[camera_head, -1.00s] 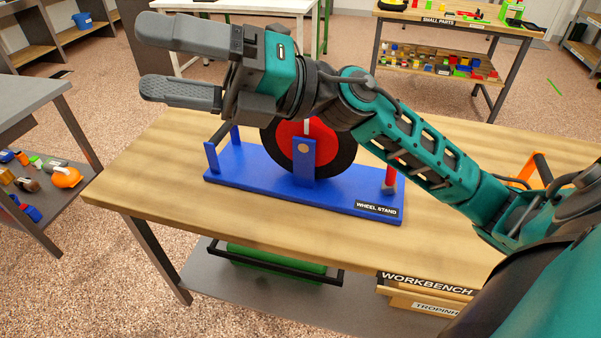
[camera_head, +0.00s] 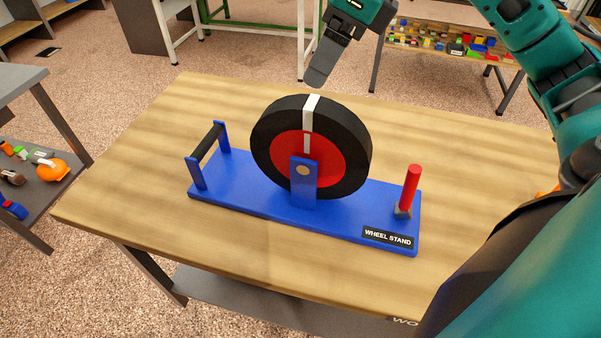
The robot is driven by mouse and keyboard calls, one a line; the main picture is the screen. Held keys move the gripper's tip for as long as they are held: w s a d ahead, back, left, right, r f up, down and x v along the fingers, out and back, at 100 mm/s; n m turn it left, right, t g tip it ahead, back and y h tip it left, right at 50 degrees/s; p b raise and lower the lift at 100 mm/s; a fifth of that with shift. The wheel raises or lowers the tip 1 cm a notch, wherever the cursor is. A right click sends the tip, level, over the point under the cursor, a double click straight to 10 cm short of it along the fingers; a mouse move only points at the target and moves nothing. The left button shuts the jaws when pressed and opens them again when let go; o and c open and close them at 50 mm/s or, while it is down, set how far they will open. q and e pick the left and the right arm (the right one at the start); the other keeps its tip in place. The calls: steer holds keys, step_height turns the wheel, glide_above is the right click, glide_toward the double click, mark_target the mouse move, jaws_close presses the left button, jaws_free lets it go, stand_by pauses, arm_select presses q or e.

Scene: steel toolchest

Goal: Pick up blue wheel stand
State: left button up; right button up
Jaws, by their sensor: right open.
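The blue wheel stand (camera_head: 265,198) sits on the wooden workbench, with a "WHEEL STAND" label at its front right. A black wheel with a red centre and a white stripe (camera_head: 325,159) stands upright on it between blue supports. A dark bar handle (camera_head: 207,142) spans two blue posts at the stand's left end, and a red upright handle (camera_head: 411,187) rises at its right end. My right gripper (camera_head: 318,70) is above and behind the wheel, apart from it, pointing down. It is open and empty; its far finger is hard to make out. My left gripper is out of view.
The workbench top (camera_head: 150,190) is clear around the stand. A grey shelf unit (camera_head: 40,175) with small items stands at the left. A parts table (camera_head: 440,45) with coloured pieces is behind at the right.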

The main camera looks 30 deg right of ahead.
mark_target(296, 115)
steer(key=shift+w+d+f, duration=0.1)
steer(key=x, duration=0.6)
steer(key=shift+f+b, duration=0.3)
steer(key=shift+x, duration=3.05)
steer(key=shift+c, duration=0.2)
steer(key=shift+r, duration=0.1)
jaws_close()
steer(key=shift+r, duration=0.1)
